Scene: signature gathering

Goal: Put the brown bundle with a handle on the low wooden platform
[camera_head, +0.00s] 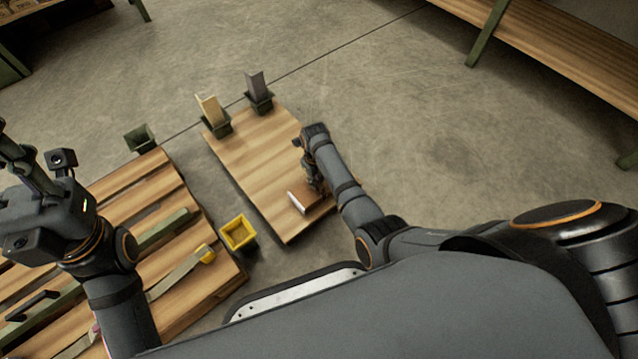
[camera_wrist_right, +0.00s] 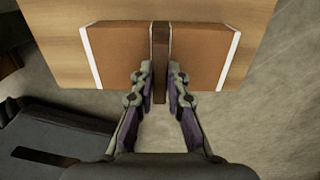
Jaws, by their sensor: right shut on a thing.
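The brown bundle (camera_head: 303,197) has pale edges and a dark strap-like handle (camera_wrist_right: 160,62). It is over the near right end of the low wooden platform (camera_head: 255,165). In the right wrist view the bundle (camera_wrist_right: 118,58) spans the middle, and its lower side reaches past the platform edge (camera_wrist_right: 262,14). I cannot tell whether it touches the wood. My right gripper (camera_wrist_right: 160,82) is shut on the handle, one finger on each side. In the head view my right gripper (camera_head: 317,184) partly hides the bundle. My left gripper (camera_head: 22,165) is raised at the left; its jaw state is unclear.
Two dark green holders (camera_head: 218,128) with upright blocks stand at the platform's far end. A slatted wooden pallet (camera_head: 185,295) lies left, with a yellow bin (camera_head: 238,232) between. A green bin (camera_head: 140,138) stands behind it. The platform's middle is clear. A bench (camera_head: 560,50) is at upper right.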

